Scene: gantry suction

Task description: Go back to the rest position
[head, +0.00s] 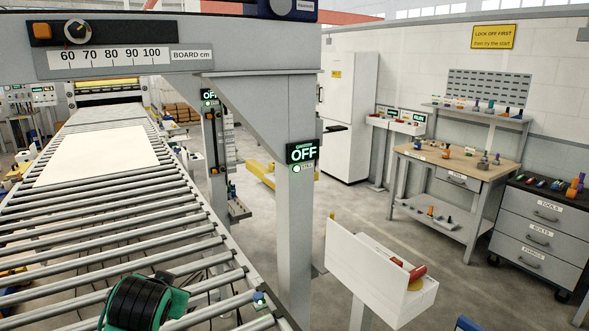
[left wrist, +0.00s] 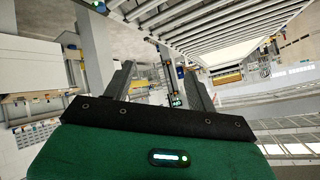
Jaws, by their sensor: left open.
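My left gripper (left wrist: 158,68) shows in the left wrist view, with its two dark fingers spread apart and nothing between them. Its green body and black band fill the bottom of that view. In the head view, a green and black part of my arm is at the bottom left, over the roller conveyor (head: 60,247); the fingers cannot be made out there. My right gripper is in neither view. A pale flat board (head: 97,156) lies on the rollers further back, apart from my arm.
A grey gantry post (head: 295,235) with an OFF display (head: 303,152) stands right of the conveyor, and its beam crosses overhead. A white slanted box (head: 375,275) stands at the lower right. A workbench (head: 455,160) and a drawer cabinet (head: 540,228) are further right, with open floor before them.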

